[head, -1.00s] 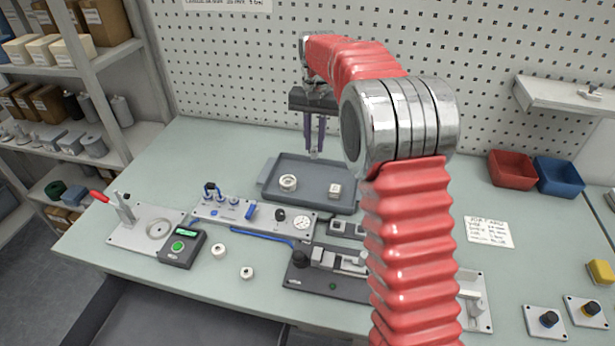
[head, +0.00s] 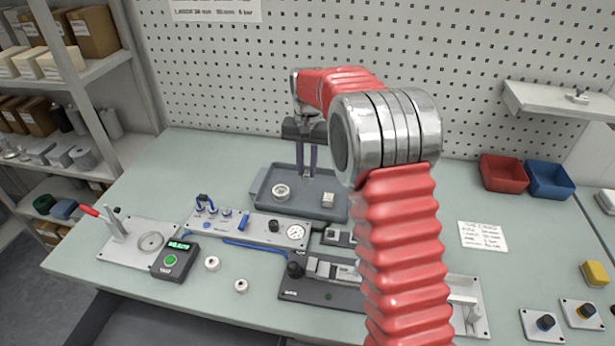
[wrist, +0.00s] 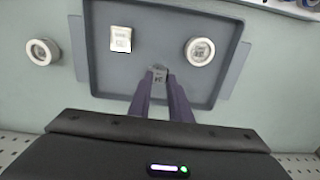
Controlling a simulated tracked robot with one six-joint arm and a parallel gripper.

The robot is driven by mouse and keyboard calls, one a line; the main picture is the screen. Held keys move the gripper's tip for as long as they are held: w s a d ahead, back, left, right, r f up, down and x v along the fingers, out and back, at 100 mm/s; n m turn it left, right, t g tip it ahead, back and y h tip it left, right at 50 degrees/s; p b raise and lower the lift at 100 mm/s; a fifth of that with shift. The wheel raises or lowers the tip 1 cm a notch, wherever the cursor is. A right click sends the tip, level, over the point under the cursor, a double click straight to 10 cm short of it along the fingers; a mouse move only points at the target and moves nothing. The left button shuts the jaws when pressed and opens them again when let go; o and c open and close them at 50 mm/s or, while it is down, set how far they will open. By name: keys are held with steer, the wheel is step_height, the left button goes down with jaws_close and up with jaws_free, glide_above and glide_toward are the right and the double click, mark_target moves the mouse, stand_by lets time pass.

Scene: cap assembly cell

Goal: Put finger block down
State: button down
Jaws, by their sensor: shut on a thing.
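My gripper (head: 308,168) hangs fingers-down over the rear part of the dark grey tray (head: 300,209). In the wrist view, its purple fingers (wrist: 159,80) are shut on a small grey finger block (wrist: 158,76), whose upper face has faint dark marks. The block is at or just above the tray floor; I cannot tell whether it touches. In the tray, a white square block (wrist: 120,39) and a round ring-shaped part (wrist: 200,51) lie on either side, both apart from the fingers.
Another round part (wrist: 42,52) lies on the bench outside the tray. A panel with a dial gauge (head: 251,226) stands in front of the tray. Red (head: 503,173) and blue (head: 549,178) bins stand at right. The tray floor around the held block is clear.

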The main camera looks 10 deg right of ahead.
mark_target(307, 171)
steer(key=shift+f, duration=1.85)
steer(key=shift+f, duration=0.1)
steer(key=c, duration=1.6)
jaws_free()
steer(key=shift+c, duration=0.2)
step_height(307, 171, up, 12)
steer(key=shift+f, duration=0.25)
steer(key=shift+r, duration=0.4)
